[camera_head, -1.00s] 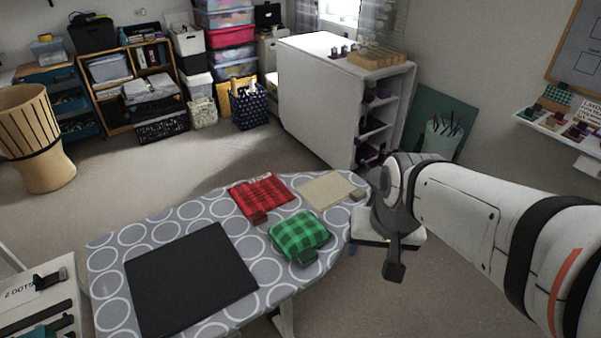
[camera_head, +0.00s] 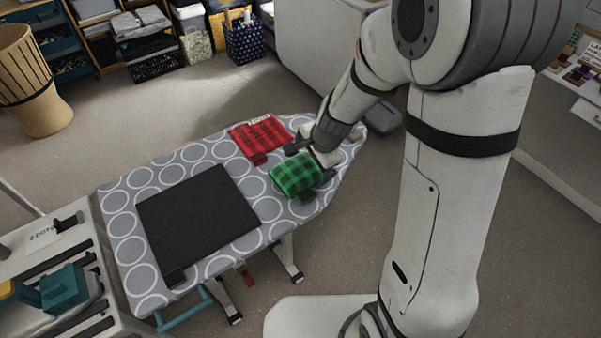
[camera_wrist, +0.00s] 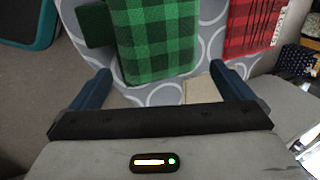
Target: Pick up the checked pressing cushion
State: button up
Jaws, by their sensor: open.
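A green and black checked cushion (camera_head: 297,175) lies on the grey ironing board with white rings (camera_head: 270,208). A dark tab sticks out from its near right side. My gripper (camera_head: 312,160) is over the board at the cushion's far right side, partly hiding the board behind. In the wrist view my gripper (camera_wrist: 159,69) has its two blue fingers wide apart with nothing held. The green cushion (camera_wrist: 155,42) shows ahead, between and beyond the fingertips. I cannot tell the height gap between fingers and cushion.
A red plaid item (camera_head: 262,138) lies just beyond the cushion. A black mat (camera_head: 197,218) covers the board's left part. A beige square (camera_wrist: 203,90) shows close to the fingers in the wrist view. A cart (camera_head: 75,265) stands at left, a white cabinet (camera_head: 320,45) behind.

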aim_at(308, 165)
jog(key=b+x, duration=0.1)
jog(key=x, duration=0.3)
jog(key=shift+w+a+f, duration=0.1)
jog(key=shift+a+f, duration=0.1)
jog(key=shift+f, duration=0.1)
jog(key=shift+r, duration=0.1)
jog(key=c, duration=0.8)
jog(key=shift+c, duration=0.2)
